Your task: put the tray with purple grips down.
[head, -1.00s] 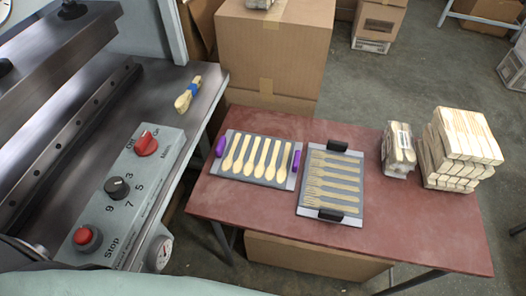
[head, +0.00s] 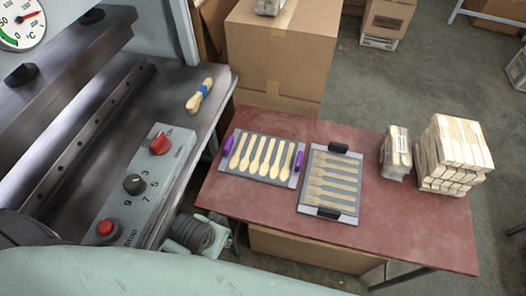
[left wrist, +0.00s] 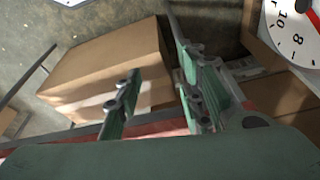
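The tray with purple grips (head: 262,179) lies flat at the left end of the red table (head: 420,232) in the head view. It is dark grey with a pale rim and holds a row of several wooden spoons. One purple grip is on its left side and one on its right. My left gripper (left wrist: 160,88) shows in the left wrist view with its two green-grey fingers apart and nothing between them. A ridged grey part, apparently of my left arm, is below the table's left edge in the head view, apart from the tray. My right gripper is not in view.
A tray with black grips (head: 348,212) holding wooden forks lies close to its right. Stacked wooden bundles (head: 455,150) stand farther right. The press with its control panel (head: 140,190) is at left, with a tied spoon bundle (head: 199,96). The table's front right is clear.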

